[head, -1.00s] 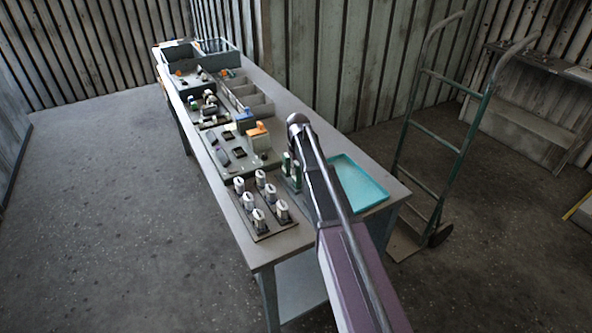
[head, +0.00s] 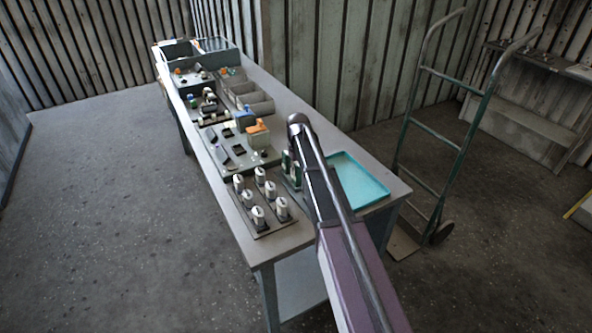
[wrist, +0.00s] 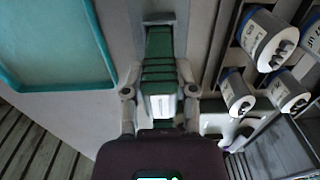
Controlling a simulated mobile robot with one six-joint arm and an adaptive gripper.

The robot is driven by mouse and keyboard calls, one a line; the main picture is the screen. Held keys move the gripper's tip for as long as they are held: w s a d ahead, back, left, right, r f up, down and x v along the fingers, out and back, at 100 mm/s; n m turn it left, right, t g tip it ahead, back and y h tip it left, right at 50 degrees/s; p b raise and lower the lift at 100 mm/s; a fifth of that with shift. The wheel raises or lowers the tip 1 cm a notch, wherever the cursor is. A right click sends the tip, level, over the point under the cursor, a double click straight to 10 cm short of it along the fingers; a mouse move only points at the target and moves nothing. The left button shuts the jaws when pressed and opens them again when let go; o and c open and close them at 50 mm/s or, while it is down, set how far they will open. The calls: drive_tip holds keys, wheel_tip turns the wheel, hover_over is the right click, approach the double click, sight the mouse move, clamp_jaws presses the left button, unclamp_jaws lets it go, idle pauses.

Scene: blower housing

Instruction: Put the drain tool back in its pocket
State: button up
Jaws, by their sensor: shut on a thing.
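In the wrist view my gripper (wrist: 160,88) is shut on a green ribbed tool with a pale end (wrist: 160,72), which appears to be the drain tool. One finger is on each side of it. It lies over the grey tabletop, between the teal tray and a rack of white cylinders. I cannot tell whether it touches a surface. In the head view my arm hides the gripper. Small green upright parts (head: 286,162) show just left of my arm, and I cannot tell if one is the held tool. No pocket can be made out clearly.
A teal tray (head: 357,180) lies right of my arm on the long table (head: 262,247). White cylinders (head: 258,216) stand in a plate at the near left. A grey panel with an orange-topped block (head: 257,134), bins and boxes lie farther back. A green hand truck (head: 433,140) stands at right.

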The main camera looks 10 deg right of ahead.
drive_tip(key=shift+f, duration=0.15)
drive_tip(key=o, duration=1)
